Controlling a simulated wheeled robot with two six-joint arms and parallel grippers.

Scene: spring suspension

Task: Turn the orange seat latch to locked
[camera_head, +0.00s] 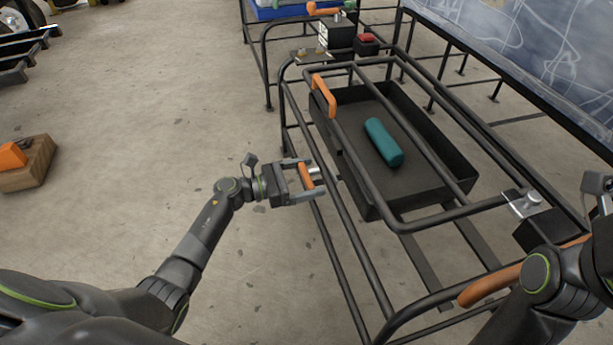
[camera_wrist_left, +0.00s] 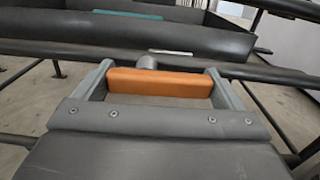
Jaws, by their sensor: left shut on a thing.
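The orange latch (camera_head: 306,174) is a short orange bar at the left side rail of the black tube frame (camera_head: 345,222). My left gripper (camera_head: 308,178) reaches it from the left and is shut on it. In the left wrist view the orange bar (camera_wrist_left: 160,83) lies crosswise between the two grey fingers (camera_wrist_left: 160,72), with a short metal stem behind it toward the rail. I cannot read from these views whether the latch is locked.
A teal cylinder (camera_head: 383,142) lies in the black tray (camera_head: 447,160) inside the frame. Orange grips (camera_head: 323,95) and (camera_head: 497,284) sit on the frame tubes. A red button box (camera_head: 367,40) stands at the back.

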